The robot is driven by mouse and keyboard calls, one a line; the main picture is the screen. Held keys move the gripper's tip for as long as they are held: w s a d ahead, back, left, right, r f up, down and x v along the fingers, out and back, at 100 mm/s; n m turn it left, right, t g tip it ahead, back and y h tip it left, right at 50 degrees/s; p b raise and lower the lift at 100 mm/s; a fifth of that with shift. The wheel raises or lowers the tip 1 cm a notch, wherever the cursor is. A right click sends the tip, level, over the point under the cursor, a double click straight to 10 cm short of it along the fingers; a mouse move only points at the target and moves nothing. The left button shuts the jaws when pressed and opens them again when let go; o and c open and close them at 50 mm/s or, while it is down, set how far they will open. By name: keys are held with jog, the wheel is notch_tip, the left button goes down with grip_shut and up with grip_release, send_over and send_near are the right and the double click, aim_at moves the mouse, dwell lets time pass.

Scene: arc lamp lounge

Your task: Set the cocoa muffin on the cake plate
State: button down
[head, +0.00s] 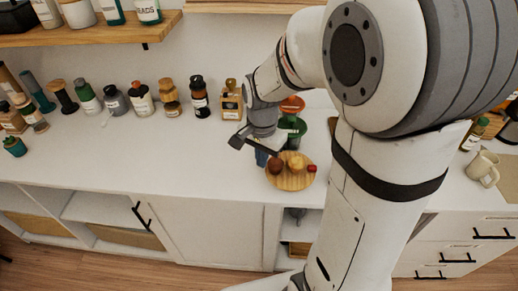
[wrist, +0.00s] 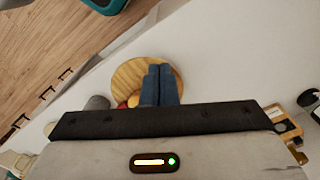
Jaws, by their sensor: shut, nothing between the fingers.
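A round wooden plate (head: 290,184), which looks like the cake plate, lies on the white counter. A dark brown muffin (head: 276,166), which looks like the cocoa muffin, appears to rest on its left part. My gripper (head: 261,158) is just left of the muffin, its blue fingers partly behind it; I cannot tell if they touch. In the wrist view the blue fingers of my gripper (wrist: 160,70) are together and empty over the plate (wrist: 128,74). I cannot make out the muffin in that view.
A golden-yellow item (head: 296,163) and a small red item (head: 311,168) are also on the plate. Orange and green items (head: 291,122) stand close behind it. Bottles and jars line the back wall. A mug (head: 483,168) stands far right. The counter left of the plate is clear.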

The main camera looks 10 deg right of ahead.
aim_at(273, 166)
notch_tip(273, 166, down, 10)
jog(key=shift+r, duration=0.2)
jog(key=shift+w+d+p, duration=0.4)
jog(key=shift+w+d, duration=0.7)
jog(key=shift+d, duration=0.15)
jog(key=shift+w+d, duration=0.2)
jog(key=shift+w, duration=0.05)
jog(key=shift+w+d, duration=0.8)
jog(key=shift+d, duration=0.05)
jog(key=shift+s+a, duration=0.1)
